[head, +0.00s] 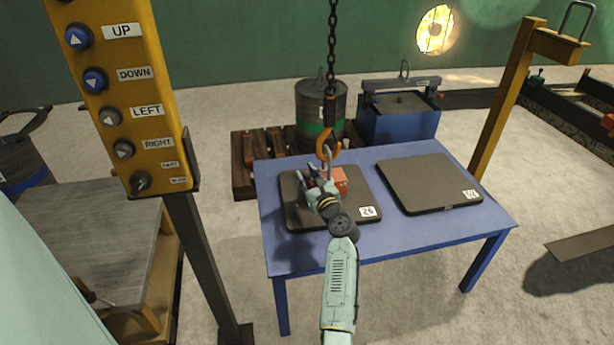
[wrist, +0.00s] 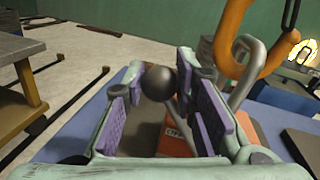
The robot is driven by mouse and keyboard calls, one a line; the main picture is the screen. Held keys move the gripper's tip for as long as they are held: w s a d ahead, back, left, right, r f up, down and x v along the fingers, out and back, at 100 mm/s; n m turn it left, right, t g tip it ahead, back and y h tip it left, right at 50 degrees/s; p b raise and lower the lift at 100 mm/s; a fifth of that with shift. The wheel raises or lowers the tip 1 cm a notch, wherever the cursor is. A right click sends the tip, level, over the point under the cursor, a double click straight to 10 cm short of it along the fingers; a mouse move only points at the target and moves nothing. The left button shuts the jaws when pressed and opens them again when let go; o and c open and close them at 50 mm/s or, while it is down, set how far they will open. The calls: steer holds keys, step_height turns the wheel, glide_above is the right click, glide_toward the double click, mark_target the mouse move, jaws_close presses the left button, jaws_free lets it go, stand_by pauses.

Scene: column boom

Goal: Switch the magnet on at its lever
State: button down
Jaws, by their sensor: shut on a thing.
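The magnet (head: 341,180) is an orange-red block on the left dark mat (head: 300,215) of the blue table. In the wrist view its orange body (wrist: 178,143) shows low between the fingers, with part of a label. Its lever ends in a black ball knob (wrist: 158,83) on a thin grey rod. My gripper (head: 317,182) is at the left side of the magnet. In the wrist view my gripper (wrist: 163,78) has its purple-padded fingers on either side of the knob, shut on the lever. In the head view the gripper hides the lever.
An orange hook (head: 328,150) hangs on a chain (head: 333,45) over the magnet, by its grey shackle (wrist: 248,70). A second dark mat (head: 430,183) lies empty at the right. A yellow button panel (head: 115,95) stands at the left. A drum (head: 320,105) and blue bin (head: 398,122) stand behind.

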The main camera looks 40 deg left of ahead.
steer(key=w+m+p, duration=0.1)
steer(key=d+r+m+p, duration=0.1)
steer(key=w+d+r+m+p, duration=0.1)
steer(key=m, duration=0.1)
steer(key=shift+w+d+t, duration=0.15)
steer(key=shift+w+t, duration=0.15)
steer(key=shift+w, duration=0.05)
steer(key=shift+w+d+m, duration=0.1)
steer(key=shift+m, duration=0.2)
steer(key=c, duration=1.6)
jaws_free()
steer(key=o, duration=0.3)
steer(key=shift+w+r, duration=0.1)
steer(key=shift+d, duration=0.1)
